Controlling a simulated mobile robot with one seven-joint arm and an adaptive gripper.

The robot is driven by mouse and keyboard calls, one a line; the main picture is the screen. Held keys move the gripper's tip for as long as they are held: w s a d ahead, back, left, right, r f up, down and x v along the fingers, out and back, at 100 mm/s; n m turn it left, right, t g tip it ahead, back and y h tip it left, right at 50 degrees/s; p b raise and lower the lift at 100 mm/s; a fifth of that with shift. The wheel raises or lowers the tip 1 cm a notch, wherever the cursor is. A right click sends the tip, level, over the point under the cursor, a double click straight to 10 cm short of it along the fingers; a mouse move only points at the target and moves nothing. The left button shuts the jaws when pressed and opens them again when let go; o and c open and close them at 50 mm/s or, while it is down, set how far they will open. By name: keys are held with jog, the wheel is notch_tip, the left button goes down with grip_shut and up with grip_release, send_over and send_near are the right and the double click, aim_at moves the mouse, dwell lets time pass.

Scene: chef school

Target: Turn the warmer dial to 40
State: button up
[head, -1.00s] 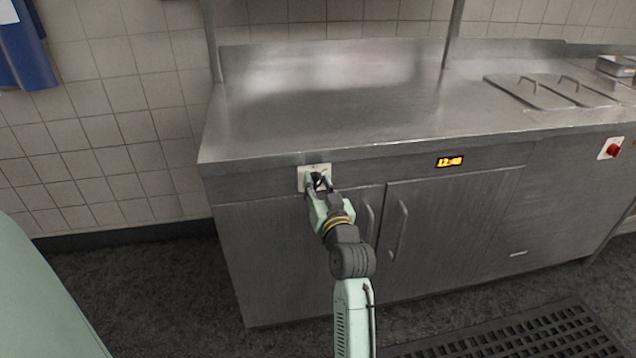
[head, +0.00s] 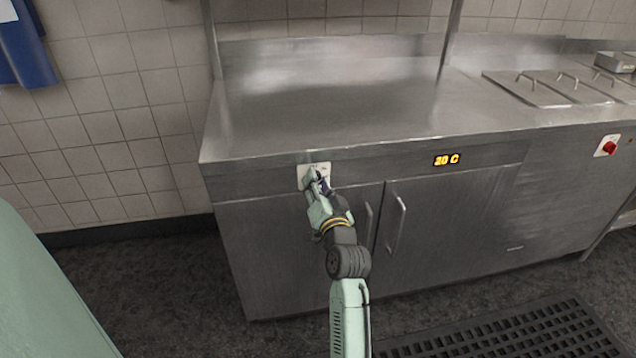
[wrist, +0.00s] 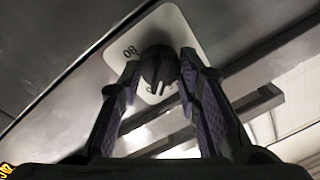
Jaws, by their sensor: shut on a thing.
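The warmer dial is a dark round knob (wrist: 160,68) on a white plate (wrist: 178,27) with rounded corners, in the wrist view. A printed mark that looks like 80, seen tilted, shows on the plate left of the knob. In the head view the plate (head: 303,177) is on the cabinet front, just under the worktop edge. My gripper (head: 319,178) is shut on the knob, with one finger on each side of it. In the head view my gripper hides most of the knob. The orange display (head: 447,160) reads 20 C.
The steel worktop (head: 320,115) above the dial is clear. Cabinet door handles (head: 396,226) stand out just right of my arm. A red switch (head: 608,146) is far right, below lidded pans (head: 527,88). A black floor mat (head: 510,335) lies at lower right.

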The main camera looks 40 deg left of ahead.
jog(key=o, duration=1.2)
jog(key=shift+c, duration=0.2)
jog(key=r+v, duration=0.1)
jog(key=v, duration=1.1)
jog(key=shift+f, duration=0.4)
